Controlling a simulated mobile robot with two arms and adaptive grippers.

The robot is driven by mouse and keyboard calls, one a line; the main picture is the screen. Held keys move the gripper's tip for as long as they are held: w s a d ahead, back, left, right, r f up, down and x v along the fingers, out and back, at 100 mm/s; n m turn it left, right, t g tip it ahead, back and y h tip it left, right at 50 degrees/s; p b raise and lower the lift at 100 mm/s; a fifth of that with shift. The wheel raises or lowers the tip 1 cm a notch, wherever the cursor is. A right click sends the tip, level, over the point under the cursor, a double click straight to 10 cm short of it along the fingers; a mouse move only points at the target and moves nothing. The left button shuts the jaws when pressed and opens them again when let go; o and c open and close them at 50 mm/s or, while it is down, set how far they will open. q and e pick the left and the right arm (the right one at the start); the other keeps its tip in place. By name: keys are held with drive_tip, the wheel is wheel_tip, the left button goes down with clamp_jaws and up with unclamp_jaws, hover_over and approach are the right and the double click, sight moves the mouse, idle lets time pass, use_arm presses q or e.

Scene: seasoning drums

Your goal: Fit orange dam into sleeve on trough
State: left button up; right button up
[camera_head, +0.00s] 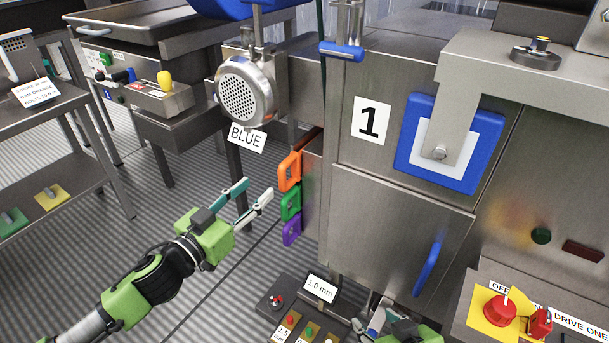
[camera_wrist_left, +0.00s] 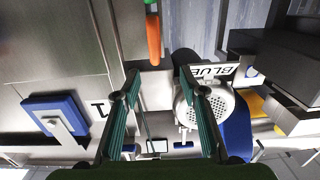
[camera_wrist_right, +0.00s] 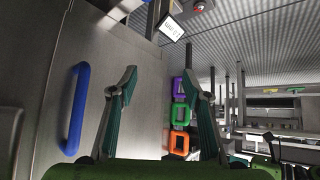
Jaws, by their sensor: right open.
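The orange dam (camera_head: 289,171) looks like a handled plate at the top of a stack on the side of cabinet 1. It also shows in the left wrist view (camera_wrist_left: 153,40) and the right wrist view (camera_wrist_right: 178,146). My left gripper (camera_head: 257,188) is open and empty, just left of the stack. My right gripper (camera_head: 372,318) is open and partly cut off at the bottom edge; its open fingers show in the right wrist view (camera_wrist_right: 160,78), with nothing between them. I cannot pick out the sleeve; which part is the trough is unclear.
Green (camera_head: 290,204) and purple (camera_head: 292,230) handled plates sit below the orange one. A perforated steel drum end (camera_head: 245,90) with a BLUE tag (camera_head: 247,138) is above my left gripper. A button panel (camera_head: 300,318) and red stop button (camera_head: 500,309) are low in front.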

sight(279, 170)
use_arm(q)
drive_tip(key=x, duration=0.5)
drive_tip(key=d+b+x, duration=0.1)
drive_tip(key=x, duration=0.1)
drive_tip(key=shift+s+r, duration=0.1)
drive_tip(key=shift+r, duration=0.2)
drive_tip(key=shift+w+d, duration=0.45)
drive_tip(key=shift+w, duration=0.1)
drive_tip(key=b+x, duration=0.1)
drive_tip(key=x, duration=0.4)
drive_tip(key=shift+r+b, duration=0.25)
drive_tip(key=shift+b, duration=0.15)
clamp_jaws()
drive_tip(key=shift+r, duration=0.1)
use_arm(e)
drive_tip(key=w+a+r+t+y, duration=0.1)
drive_tip(key=w+r+t, duration=0.2)
drive_tip(key=r, duration=0.3)
drive_tip(key=w+a+r+t+y, duration=0.1)
drive_tip(key=w+a+r+t, duration=0.1)
drive_tip(key=w+r+t, duration=0.2)
wheel_tip(279, 170, up, 3)
drive_tip(key=shift+w+a+f+t, duration=0.1)
drive_tip(key=shift+w+a+t, duration=0.1)
drive_tip(key=shift+a+t, duration=0.1)
